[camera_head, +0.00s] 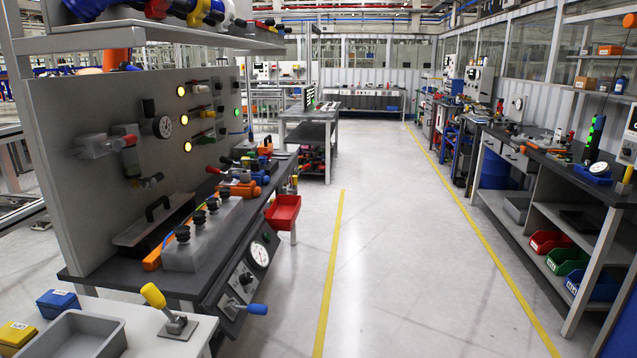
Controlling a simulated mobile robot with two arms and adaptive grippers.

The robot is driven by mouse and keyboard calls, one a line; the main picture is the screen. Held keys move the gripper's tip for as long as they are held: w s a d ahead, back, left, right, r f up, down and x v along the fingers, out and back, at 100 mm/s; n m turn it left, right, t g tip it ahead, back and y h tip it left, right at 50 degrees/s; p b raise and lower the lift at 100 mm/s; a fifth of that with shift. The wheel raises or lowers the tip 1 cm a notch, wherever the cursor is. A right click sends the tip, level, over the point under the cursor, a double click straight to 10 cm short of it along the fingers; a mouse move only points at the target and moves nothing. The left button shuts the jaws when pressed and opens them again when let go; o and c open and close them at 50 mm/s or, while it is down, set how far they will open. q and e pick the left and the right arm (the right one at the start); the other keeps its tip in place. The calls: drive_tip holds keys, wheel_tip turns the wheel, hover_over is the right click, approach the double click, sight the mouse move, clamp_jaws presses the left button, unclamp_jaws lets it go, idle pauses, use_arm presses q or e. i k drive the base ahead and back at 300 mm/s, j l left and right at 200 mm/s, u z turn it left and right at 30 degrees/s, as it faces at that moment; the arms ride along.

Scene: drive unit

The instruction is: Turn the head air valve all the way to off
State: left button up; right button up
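I cannot tell which fitting is the head air valve. A blue-handled lever (243,308) sticks out to the right from the lower front panel of the left bench, below a round gauge (259,254). A yellow-handled lever (154,296) stands tilted on a small grey base on the near white table. Several black-knobbed fittings (198,216) stand on a grey block on the left bench. Pipe fittings and small valves (200,114) sit on the upright grey panel behind it. Neither gripper shows in this view.
A grey tray (72,335), a yellow box (15,335) and a blue box (58,303) are on the near table. A red bin (283,212) hangs at the left bench's side. The aisle floor (390,240) is clear up to the right-hand workbench (560,165).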

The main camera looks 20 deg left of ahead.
sight(295, 190)
drive_tip(key=i+j+u, duration=0.1)
drive_tip(key=i+u, duration=0.2)
drive_tip(key=i, duration=0.3)
drive_tip(key=i+u, duration=0.25)
drive_tip(key=i, duration=0.3)
drive_tip(key=i+l+u, duration=0.3)
drive_tip(key=i, duration=0.25)
drive_tip(key=i+j+u, duration=0.1)
drive_tip(key=i, duration=0.4)
drive_tip(key=i+l+u, duration=0.15)
drive_tip(key=i+l, duration=0.4)
drive_tip(key=i, duration=0.05)
